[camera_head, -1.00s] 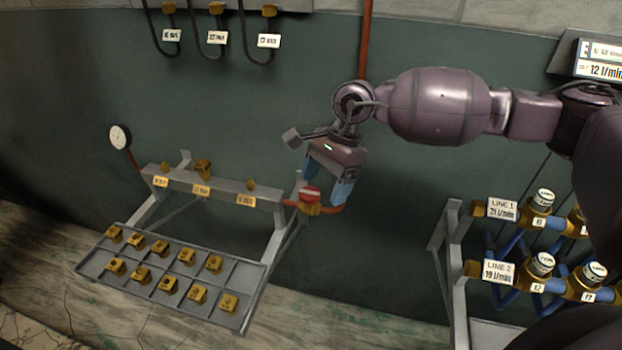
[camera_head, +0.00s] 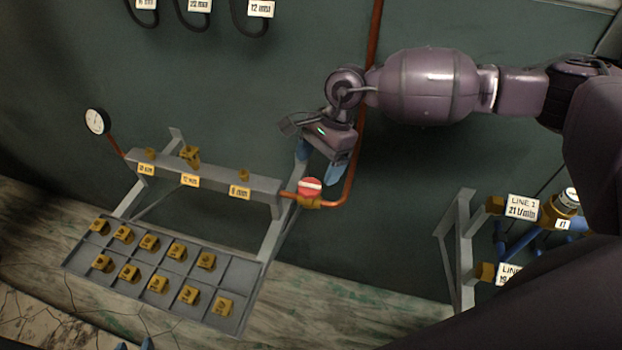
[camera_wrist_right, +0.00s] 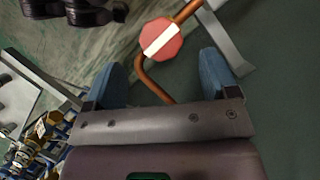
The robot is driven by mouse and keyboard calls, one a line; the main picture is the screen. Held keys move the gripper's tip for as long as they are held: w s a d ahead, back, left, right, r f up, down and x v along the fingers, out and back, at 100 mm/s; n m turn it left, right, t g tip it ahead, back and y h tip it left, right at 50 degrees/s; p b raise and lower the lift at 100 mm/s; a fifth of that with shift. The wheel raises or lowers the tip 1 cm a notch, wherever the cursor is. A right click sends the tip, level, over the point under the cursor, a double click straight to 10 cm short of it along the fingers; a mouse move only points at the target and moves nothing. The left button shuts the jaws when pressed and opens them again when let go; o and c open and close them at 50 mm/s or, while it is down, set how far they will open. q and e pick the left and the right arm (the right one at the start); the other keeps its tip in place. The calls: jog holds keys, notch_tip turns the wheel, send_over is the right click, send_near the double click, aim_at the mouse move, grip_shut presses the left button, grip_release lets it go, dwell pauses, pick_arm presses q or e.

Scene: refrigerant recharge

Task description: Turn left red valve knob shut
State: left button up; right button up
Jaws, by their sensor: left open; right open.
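The red valve knob (camera_head: 310,187) with a white bar sits on a brass valve in the copper pipe, right of the bracket rail. It also shows in the right wrist view (camera_wrist_right: 161,40), beyond the fingers and between their lines. My right gripper (camera_head: 320,163) is open, with its blue fingers just above the knob and apart from it. In the right wrist view, the space between my right gripper's fingers (camera_wrist_right: 163,78) is empty. Only the blue fingertips of my left gripper (camera_head: 134,345) show at the bottom edge, apart and empty.
A tray (camera_head: 190,262) of several brass pieces lies left, below a rail (camera_head: 210,180) with labelled brass fittings. A gauge (camera_head: 97,121) stands at the left. A LINE 1 panel (camera_head: 521,208) and brass fittings stand right. Wall behind is mostly clear.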

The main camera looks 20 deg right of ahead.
aim_at(310, 185)
jog(key=shift+x, duration=2.65)
jog(key=shift+w, duration=0.1)
jog(key=c, duration=0.9)
